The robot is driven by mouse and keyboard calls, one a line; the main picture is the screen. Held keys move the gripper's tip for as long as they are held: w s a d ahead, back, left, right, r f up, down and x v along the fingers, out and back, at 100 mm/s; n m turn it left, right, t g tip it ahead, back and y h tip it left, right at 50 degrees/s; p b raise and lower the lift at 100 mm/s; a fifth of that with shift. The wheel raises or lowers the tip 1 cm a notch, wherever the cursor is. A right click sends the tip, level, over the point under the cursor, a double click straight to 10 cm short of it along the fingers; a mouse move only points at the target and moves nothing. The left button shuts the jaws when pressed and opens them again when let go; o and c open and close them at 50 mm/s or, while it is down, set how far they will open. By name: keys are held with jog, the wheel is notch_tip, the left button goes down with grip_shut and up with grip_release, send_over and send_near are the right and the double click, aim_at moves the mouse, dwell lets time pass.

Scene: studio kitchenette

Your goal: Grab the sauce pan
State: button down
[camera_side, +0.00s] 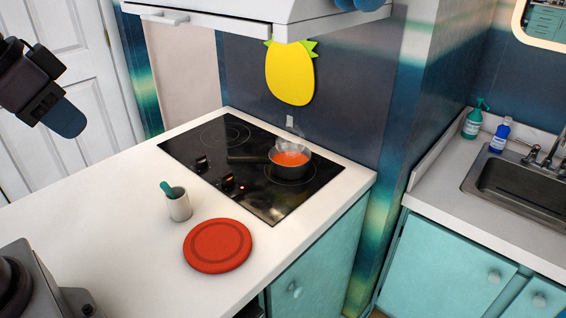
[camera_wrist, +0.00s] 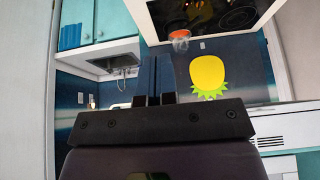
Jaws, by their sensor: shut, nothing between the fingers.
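The sauce pan (camera_side: 290,171) is small and dark and holds orange-red sauce. It sits on the right part of the black cooktop (camera_side: 222,186), and its dark handle points left over the glass. Pale steam rises above it. My gripper (camera_side: 66,118) is in the air at the upper left of the side view, well apart from the pan, shut and empty. In the wrist view, which looks upside down, the fingers (camera_wrist: 153,82) are together, and the pan (camera_wrist: 177,24) is small near the top.
A red round mat (camera_side: 217,245) and a white cup (camera_side: 179,206) with a teal utensil stand on the counter before the cooktop. A white hood (camera_side: 220,25) overhangs the cooktop. A yellow pineapple-shaped board (camera_side: 290,75) hangs behind. A sink (camera_side: 520,185) is at right.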

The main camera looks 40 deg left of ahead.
jog(key=c, duration=1.8)
grip_release()
jog(key=shift+c, duration=0.2)
jog(key=o, duration=1)
jog(key=shift+c, duration=0.2)
